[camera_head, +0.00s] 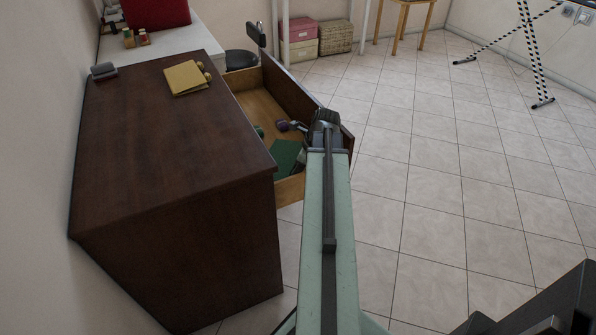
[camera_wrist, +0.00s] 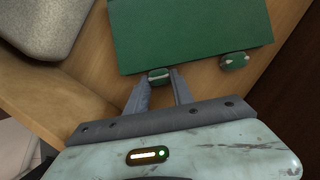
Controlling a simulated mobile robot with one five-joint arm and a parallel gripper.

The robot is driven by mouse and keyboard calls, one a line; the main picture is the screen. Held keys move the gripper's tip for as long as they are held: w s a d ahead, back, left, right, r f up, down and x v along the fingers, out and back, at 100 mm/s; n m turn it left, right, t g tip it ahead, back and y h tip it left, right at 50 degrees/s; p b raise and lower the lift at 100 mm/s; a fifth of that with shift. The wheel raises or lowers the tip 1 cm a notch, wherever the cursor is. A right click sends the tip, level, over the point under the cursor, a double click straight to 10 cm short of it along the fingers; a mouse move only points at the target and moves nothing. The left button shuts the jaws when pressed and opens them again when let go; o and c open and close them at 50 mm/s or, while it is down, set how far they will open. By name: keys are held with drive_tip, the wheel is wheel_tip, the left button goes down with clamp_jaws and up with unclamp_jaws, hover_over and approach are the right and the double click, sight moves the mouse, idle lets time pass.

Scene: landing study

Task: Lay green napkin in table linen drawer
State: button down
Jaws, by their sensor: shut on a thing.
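My gripper (camera_wrist: 160,82) is shut on the left tab; the right tab (camera_wrist: 234,61) is free. The napkin is over the drawer floor; I cannot tell whether it rests flat on it. In the head view my arm hides most of the gripper and part of the drawer.
A grey rounded object (camera_wrist: 42,22) lies left of the napkin in the wrist view. The dark cabinet top (camera_head: 165,125) holds a yellow napkin-like piece (camera_head: 185,78) with similar tabs and a small grey item (camera_head: 103,71).

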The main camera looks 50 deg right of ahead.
drive_tip(key=c, duration=1.1)
unclamp_jaws()
drive_tip(key=p+v, duration=1.2)
drive_tip(key=v, duration=0.1)
drive_tip(key=shift+p, duration=0.3)
drive_tip(key=shift+a+r, duration=0.1)
drive_tip(key=shift+r, duration=0.05)
